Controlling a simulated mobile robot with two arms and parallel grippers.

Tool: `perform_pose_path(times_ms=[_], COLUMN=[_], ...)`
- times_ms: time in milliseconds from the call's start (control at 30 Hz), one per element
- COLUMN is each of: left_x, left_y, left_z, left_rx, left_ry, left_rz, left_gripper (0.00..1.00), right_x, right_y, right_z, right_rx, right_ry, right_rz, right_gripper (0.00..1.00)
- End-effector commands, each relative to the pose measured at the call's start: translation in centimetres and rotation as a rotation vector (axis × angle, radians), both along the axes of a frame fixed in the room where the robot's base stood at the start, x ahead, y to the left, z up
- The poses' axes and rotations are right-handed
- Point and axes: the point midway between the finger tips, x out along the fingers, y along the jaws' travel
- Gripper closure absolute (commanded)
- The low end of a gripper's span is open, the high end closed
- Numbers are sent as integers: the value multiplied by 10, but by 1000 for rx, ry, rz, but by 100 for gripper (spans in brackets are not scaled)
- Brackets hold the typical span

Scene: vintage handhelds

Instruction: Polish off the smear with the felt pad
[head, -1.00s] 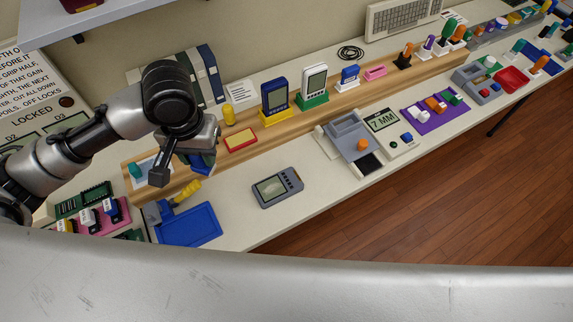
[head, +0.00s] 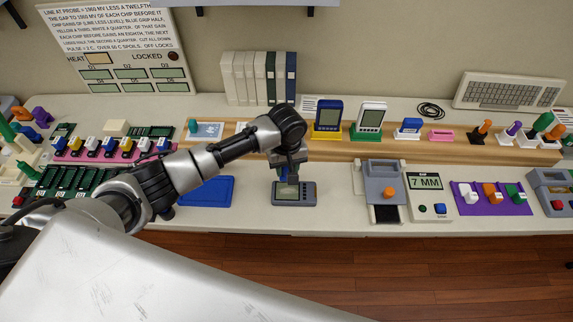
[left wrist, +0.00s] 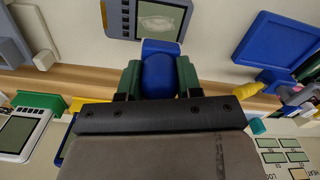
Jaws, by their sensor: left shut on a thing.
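A grey handheld (head: 308,194) lies flat on the bench, its screen partly hidden by my arm in the head view. In the left wrist view the handheld (left wrist: 119,18) is cut off by the top edge, and a pale smear (left wrist: 160,20) shows on its screen. My left gripper (head: 287,178) is at the handheld's left part in the head view. It is shut on a blue piece, seemingly the felt pad (left wrist: 161,72), held between green-sided fingers. I cannot tell whether the pad touches the screen. My right gripper is not in view.
A blue tray (head: 207,192) lies left of the handheld. Behind, a wooden strip holds upright handhelds, a blue one (head: 328,117) and a white one (head: 370,119). A grey fixture (head: 383,170) stands to the right. Bare bench lies between handheld and fixture.

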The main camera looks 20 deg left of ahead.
Motion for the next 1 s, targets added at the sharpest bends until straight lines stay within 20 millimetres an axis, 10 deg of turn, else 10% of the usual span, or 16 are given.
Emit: perform_pose_path(times_ms=[467, 1000], left_x=[-2, -1], left_y=[-1, -1], left_z=[4, -53], left_rx=[-1, 0], left_ry=[4, 2], left_rz=[-1, -1], left_gripper=[84, 84], right_x=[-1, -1], right_y=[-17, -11], right_z=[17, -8], right_rx=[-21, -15], right_ry=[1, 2], right_rz=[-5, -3], right_gripper=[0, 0])
